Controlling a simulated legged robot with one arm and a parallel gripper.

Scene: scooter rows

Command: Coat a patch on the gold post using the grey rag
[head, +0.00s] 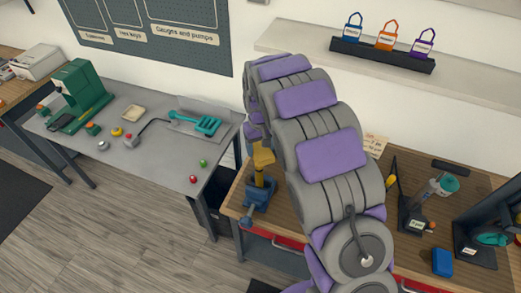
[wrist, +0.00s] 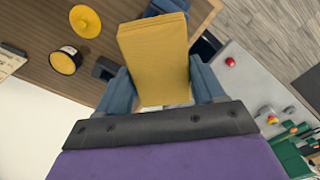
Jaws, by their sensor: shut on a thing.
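My gripper (wrist: 160,86) has its two blue fingers on either side of a yellow, block-like pad (wrist: 153,55) with a cloth-like surface, and is shut on it. The pad looks yellow, not grey; no other rag shows clearly. In the head view the pad (head: 263,154) is just below my arm's end, and my fingers are mostly hidden there. The gold post (head: 260,179) stands upright in a blue vise (head: 260,197) directly beneath the pad. I cannot tell whether pad and post touch. In the wrist view the pad hides the post.
A tin (wrist: 66,61) with yellow contents and a round yellow lid (wrist: 85,21) lie on the wooden bench. A grey table (head: 150,165) with small knobs and a green machine (head: 80,95) stands left. Bottles and stands crowd the bench's right side.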

